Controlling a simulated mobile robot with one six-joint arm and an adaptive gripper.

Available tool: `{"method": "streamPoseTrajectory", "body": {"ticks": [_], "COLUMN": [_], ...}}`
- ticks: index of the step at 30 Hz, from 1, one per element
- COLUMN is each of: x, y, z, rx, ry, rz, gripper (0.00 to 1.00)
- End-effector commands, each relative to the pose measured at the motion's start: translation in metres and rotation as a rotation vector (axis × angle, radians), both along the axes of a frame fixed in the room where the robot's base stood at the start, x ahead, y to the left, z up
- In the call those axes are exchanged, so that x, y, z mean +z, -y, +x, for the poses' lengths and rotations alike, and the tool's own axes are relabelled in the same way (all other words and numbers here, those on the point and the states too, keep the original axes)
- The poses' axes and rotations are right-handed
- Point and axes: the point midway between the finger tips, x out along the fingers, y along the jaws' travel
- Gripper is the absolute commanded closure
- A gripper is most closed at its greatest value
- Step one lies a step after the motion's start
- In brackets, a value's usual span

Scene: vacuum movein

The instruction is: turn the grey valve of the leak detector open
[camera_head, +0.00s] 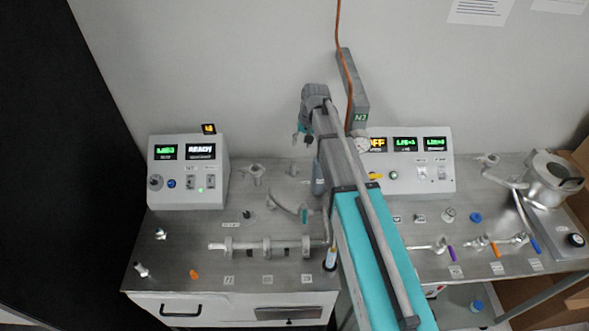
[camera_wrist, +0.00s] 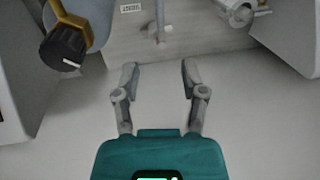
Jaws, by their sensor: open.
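The leak detector appears to be the pale box (camera_head: 187,172) with a READY display at left in the head view. I cannot tell for certain which part is its grey valve. In the wrist view a slim grey post with a short crosspiece (camera_wrist: 160,28) stands beyond my fingertips, and a metal cylindrical fitting (camera_wrist: 238,11) is at top right. My gripper (camera_wrist: 158,68) is open and empty, its two fingers apart, with a pale surface behind them. It touches neither part as far as I see. My arm hides part of the bench in the head view.
A black knob on a gold body (camera_wrist: 64,48) is close at left in the wrist view. Pale box sides flank my gripper. In the head view a second display box (camera_head: 445,174) stands right of my arm, and a horizontal metal pipe (camera_head: 285,246) lies along the bench front.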

Motion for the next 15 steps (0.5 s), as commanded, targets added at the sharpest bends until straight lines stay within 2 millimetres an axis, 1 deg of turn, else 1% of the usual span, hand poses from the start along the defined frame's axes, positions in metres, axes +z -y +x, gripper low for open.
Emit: {"method": "streamPoseTrajectory", "body": {"ticks": [1,15], "x": [-0.005,-0.040], "y": [0.000,-0.006], "z": [0.000,0.000], "rx": [0.000,-0.001], "ry": [0.000,0.000], "rz": [0.000,0.000], "gripper": [0.45,0.45]}}
